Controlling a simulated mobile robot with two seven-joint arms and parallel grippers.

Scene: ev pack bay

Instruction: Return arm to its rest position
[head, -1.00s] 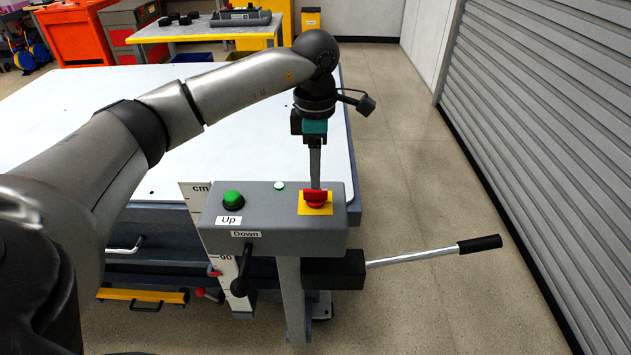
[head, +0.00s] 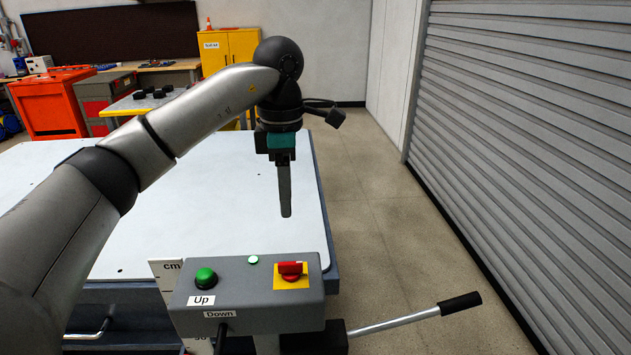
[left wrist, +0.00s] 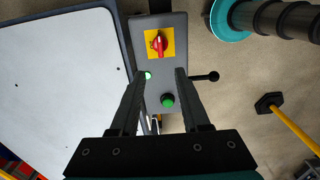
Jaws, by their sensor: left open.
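My left gripper (head: 286,210) hangs pointing down above the control box, with its arm reaching in from the left. It is open and empty. In the left wrist view its two fingers (left wrist: 160,78) stand apart with nothing between them. The grey control box (head: 250,311) carries a red rotary switch (head: 290,268) on a yellow plate, a green Up button (head: 205,278) and a small lit green lamp (head: 253,260). The gripper is clear of the switch, above it. My right gripper is not in view.
A large white-topped lift table (head: 225,185) lies behind the box. A metal lever with a black grip (head: 460,303) sticks out to the right. A roller shutter (head: 530,130) lines the right side. The floor (head: 365,220) between table and shutter is clear. An orange cabinet (head: 48,108) stands far left.

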